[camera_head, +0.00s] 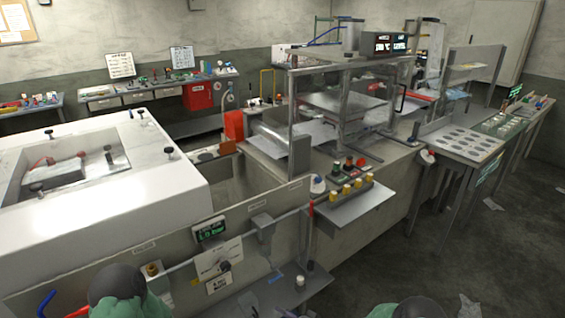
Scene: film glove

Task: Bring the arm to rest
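Two rounded black and green parts show at the bottom edge, one at the left and one right of the middle. They look like parts of my own arms, cut off by the frame. Neither gripper's fingers show, so I cannot see whether they are open or hold anything.
A grey panel with a green display (210,229) stands close in front. A white machine top (170,185) is at left. A machine frame (345,100) with a small shelf (350,204) is in the middle. A table with round discs (462,142) is at right. Floor (480,240) is mostly open at lower right.

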